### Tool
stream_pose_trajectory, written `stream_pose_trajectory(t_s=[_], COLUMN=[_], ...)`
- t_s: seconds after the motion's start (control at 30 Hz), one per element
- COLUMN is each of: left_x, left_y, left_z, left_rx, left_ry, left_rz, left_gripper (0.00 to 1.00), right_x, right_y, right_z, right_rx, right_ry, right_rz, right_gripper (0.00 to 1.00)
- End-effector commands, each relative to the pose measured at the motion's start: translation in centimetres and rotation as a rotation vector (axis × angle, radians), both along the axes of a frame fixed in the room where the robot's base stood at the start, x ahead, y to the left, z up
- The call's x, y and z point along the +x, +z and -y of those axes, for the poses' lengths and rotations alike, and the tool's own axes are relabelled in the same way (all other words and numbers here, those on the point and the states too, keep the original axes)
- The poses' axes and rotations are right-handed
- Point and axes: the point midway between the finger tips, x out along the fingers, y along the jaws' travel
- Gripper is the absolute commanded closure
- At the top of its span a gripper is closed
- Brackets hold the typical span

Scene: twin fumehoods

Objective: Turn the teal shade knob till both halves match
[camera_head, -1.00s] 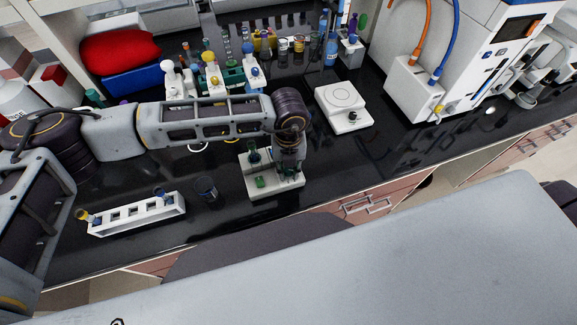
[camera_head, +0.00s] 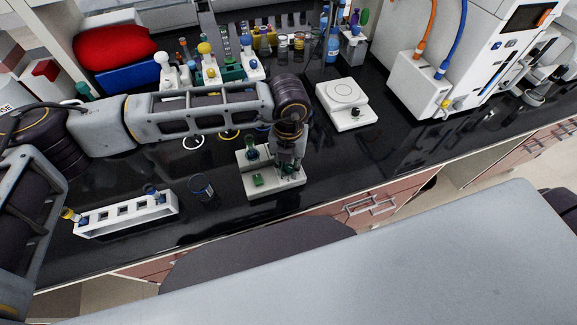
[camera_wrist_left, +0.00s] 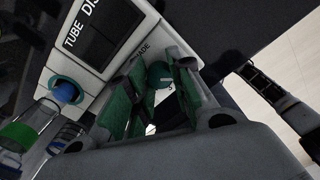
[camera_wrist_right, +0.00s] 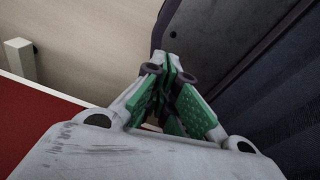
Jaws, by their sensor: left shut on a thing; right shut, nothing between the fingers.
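The teal shade knob (camera_wrist_left: 158,76) sits on the white device's face beside lettering that reads partly as "ADE". My left gripper (camera_wrist_left: 150,92) is shut on it, its green pads on either side. In the head view the left gripper (camera_head: 289,168) reaches down to the right part of the white device (camera_head: 262,189) and hides the knob there. The device has a dark window (camera_wrist_left: 108,30) near the "TUBE DIS" lettering; I cannot make out two halves or their shades. My right gripper (camera_wrist_right: 170,80) is shut and empty in the right wrist view.
A white tube rack (camera_head: 125,213) and a dark cup (camera_head: 203,190) stand left of the device. A white stirrer plate (camera_head: 345,103) is behind right. Bottles and racks line the back. The bench's front edge is close to the device.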

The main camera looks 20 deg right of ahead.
Motion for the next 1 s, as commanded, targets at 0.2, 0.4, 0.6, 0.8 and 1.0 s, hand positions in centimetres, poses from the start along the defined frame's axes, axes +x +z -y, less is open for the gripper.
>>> stream_pose_trajectory(t_s=[0.2, 0.4, 0.6, 0.8, 1.0], left_x=[0.2, 0.2, 0.2, 0.2, 0.2], left_y=[0.1, 0.2, 0.1, 0.1, 0.1], left_z=[0.0, 0.0, 0.0, 0.0, -0.1], left_rx=[-0.003, -0.003, -0.002, 0.0, 0.0], left_ry=[-0.021, -0.021, -0.02, -0.019, -0.019], left_rz=[0.005, 0.005, 0.004, 0.004, 0.004], left_gripper=[1.0, 1.0, 0.57, 0.54, 0.54], right_x=[0.2, 0.3, 0.3, 0.3, 0.5], right_y=[-0.4, -0.3, -0.3, -0.3, -0.3], right_z=[0.7, 1.7, 1.5, 0.8, 0.2], right_rx=[-0.008, -0.017, -0.016, -0.008, -0.002], right_ry=[0.001, 0.002, 0.002, 0.0, 0.002], right_rz=[0.003, 0.004, 0.003, 0.004, 0.005], right_gripper=[1.0, 1.0, 1.0, 1.0, 1.0])
